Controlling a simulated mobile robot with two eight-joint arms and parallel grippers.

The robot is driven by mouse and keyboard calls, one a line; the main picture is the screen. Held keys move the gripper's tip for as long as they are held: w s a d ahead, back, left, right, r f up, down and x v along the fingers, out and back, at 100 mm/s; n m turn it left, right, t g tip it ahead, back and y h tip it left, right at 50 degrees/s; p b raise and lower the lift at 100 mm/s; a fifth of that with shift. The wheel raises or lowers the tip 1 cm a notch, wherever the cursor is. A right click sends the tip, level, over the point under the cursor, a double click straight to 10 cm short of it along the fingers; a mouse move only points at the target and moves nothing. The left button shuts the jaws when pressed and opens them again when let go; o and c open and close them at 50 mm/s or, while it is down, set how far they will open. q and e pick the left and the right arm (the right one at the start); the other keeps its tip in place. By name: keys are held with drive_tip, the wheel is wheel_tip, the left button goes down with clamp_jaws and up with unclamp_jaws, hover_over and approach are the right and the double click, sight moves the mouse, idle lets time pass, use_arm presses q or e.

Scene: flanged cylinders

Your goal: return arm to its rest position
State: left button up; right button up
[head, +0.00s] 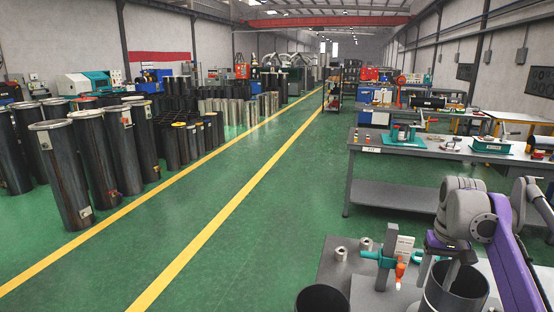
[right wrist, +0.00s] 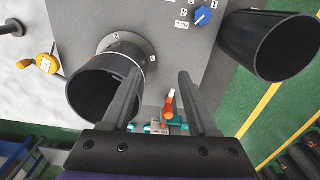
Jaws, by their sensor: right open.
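My right gripper (head: 438,277) is open at the lower right of the head view, at the end of my purple and grey arm. Its two fingers (right wrist: 160,78) are apart in the right wrist view, with nothing held between them. One finger overlaps the rim of a dark open cylinder (right wrist: 84,105); I cannot tell whether it touches. This cylinder (head: 468,284) is partly hidden by the gripper in the head view. A second dark cylinder (head: 322,298) stands to the left, apart from the gripper; it also shows in the right wrist view (right wrist: 268,50). My left gripper is out of view.
A grey worktop (head: 335,262) holds small metal parts (head: 341,254) and a teal clamp with an orange handle (head: 378,256). A workbench (head: 430,157) stands behind. Tall dark cylinders (head: 65,175) stand at the left. The green floor (head: 270,215) between is clear.

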drive_tip(key=s+a+f+n+t, duration=0.1)
drive_tip(key=s+a+f, duration=0.2)
drive_tip(key=s+a, duration=0.25)
drive_tip(key=s+a+f+n+t, duration=0.1)
drive_tip(key=s+a+f+t, duration=0.1)
drive_tip(key=s+a+f, duration=0.35)
drive_tip(key=s+a+f+n+t, duration=0.1)
drive_tip(key=s+a+f+t, duration=0.1)
drive_tip(key=s+a+f, duration=0.5)
drive_tip(key=s+f, duration=0.3)
drive_tip(key=shift+s+a+f+t, duration=0.25)
drive_tip(key=shift+s+a+t, duration=0.05)
drive_tip(key=shift+s+a, duration=0.1)
